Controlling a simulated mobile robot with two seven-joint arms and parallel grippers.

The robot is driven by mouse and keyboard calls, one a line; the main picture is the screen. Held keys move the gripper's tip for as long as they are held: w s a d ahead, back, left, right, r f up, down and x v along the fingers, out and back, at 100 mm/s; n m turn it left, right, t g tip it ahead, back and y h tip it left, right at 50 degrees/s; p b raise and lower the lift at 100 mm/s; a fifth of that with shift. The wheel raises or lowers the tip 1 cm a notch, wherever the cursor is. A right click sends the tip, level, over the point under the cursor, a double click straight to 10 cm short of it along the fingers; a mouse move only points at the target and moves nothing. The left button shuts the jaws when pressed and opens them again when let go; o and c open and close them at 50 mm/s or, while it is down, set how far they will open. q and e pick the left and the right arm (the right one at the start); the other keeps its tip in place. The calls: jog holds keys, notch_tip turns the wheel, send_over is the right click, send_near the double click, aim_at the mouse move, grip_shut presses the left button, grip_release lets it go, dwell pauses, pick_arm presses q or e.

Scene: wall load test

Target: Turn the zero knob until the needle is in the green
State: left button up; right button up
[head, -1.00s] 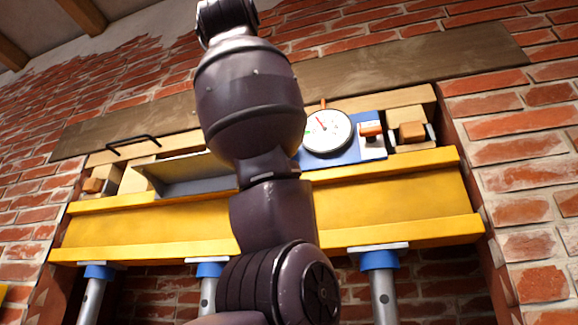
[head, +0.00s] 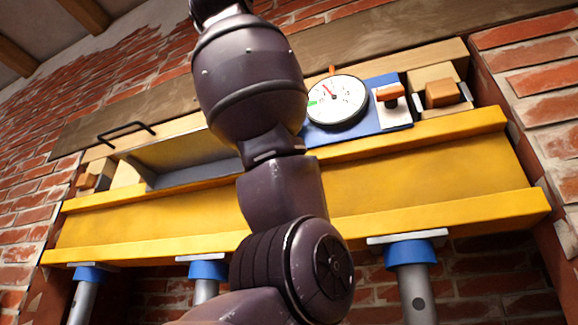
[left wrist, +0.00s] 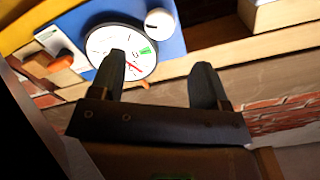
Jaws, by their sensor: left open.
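The round white gauge (head: 345,104) is on a blue plate (head: 373,86) above the yellow beam. Its red needle points up and left in the head view, apart from the green mark (head: 312,104). The gauge (left wrist: 104,42) also shows in the left wrist view, partly covered by one finger; its green mark (left wrist: 146,50) is clear of the needle. A white round knob (left wrist: 160,23), apparently the zero knob, sits beside it; my arm hides it in the head view. My left gripper (left wrist: 160,62) is open and empty, its fingers before the gauge and wall. My right gripper is out of view.
A yellow beam (head: 420,180) rests on blue-topped props (head: 409,253). A grey ledge (head: 195,172) and a black handle (head: 126,132) are to the left.

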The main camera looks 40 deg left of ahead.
pick_arm(q)
jog(key=p+x, duration=0.2)
jog(key=x, duration=0.6)
jog(key=shift+w, duration=0.3)
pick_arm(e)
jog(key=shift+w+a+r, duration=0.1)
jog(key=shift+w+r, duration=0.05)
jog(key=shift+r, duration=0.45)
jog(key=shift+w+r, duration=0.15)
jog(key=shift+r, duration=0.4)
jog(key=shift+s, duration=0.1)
pick_arm(q)
jog(key=c, duration=0.9)
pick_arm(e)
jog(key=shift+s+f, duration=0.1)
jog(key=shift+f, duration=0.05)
